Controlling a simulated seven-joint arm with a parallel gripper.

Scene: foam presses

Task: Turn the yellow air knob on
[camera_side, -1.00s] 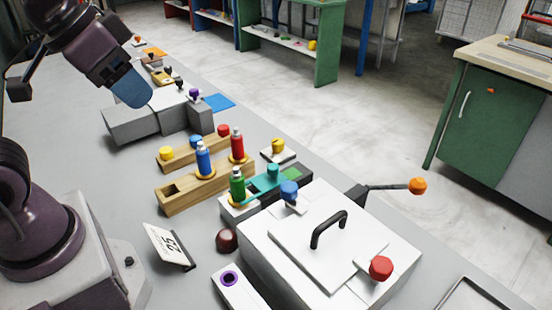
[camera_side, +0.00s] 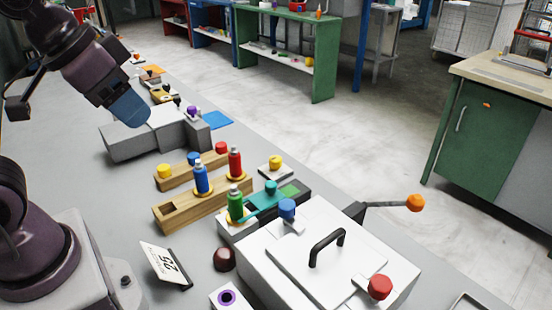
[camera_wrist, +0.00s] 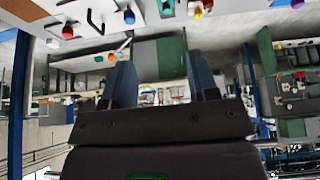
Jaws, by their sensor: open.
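A yellow knob (camera_side: 275,162) sits on a small white base in the side view, beyond the teal part and to the right of the red bottle. A yellow piece also shows near the top edge of the wrist view (camera_wrist: 197,14); I cannot tell for sure that it is the same knob. Another yellow cap (camera_side: 165,171) stands on the wooden rack. My gripper (camera_side: 130,110) is raised at the upper left, over the grey block and well away from the knob. In the wrist view my gripper (camera_wrist: 160,80) has its fingers spread, with nothing between them.
A white press (camera_side: 262,245) with a black handle, blue knob (camera_side: 287,208) and red knob (camera_side: 380,287) fills the front. An orange-tipped lever (camera_side: 414,203) sticks out right.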

